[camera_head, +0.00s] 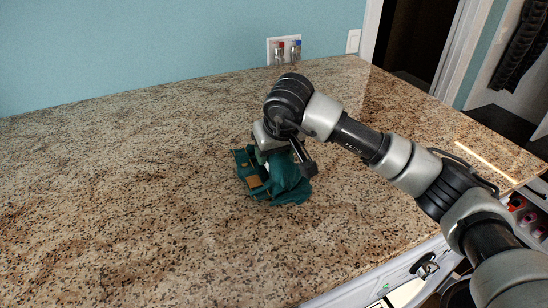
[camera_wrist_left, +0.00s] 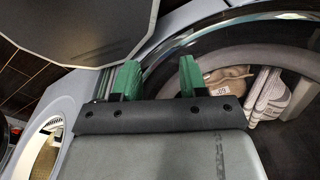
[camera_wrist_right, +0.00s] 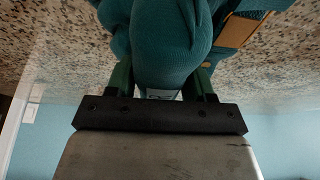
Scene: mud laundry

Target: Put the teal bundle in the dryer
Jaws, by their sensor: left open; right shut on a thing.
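The teal bundle (camera_head: 290,185) rests on the granite counter, crumpled cloth with a tan patch on its left side. My right gripper (camera_head: 285,155) comes down on it from above and is shut on it. In the right wrist view the teal bundle (camera_wrist_right: 172,45) bulges between the fingers of my right gripper (camera_wrist_right: 163,82). My left gripper (camera_wrist_left: 158,72) is open and empty, beside a round front-loading machine opening (camera_wrist_left: 180,45). I cannot tell whether this machine is the dryer. A tan cloth (camera_wrist_left: 225,82) and a pale striped cloth (camera_wrist_left: 268,95) show inside it.
The granite counter (camera_head: 130,200) is otherwise clear. A wall box with red and blue valves (camera_head: 285,50) is at the back. Shelves with red-topped items (camera_head: 518,203) are at the right, beyond the counter edge.

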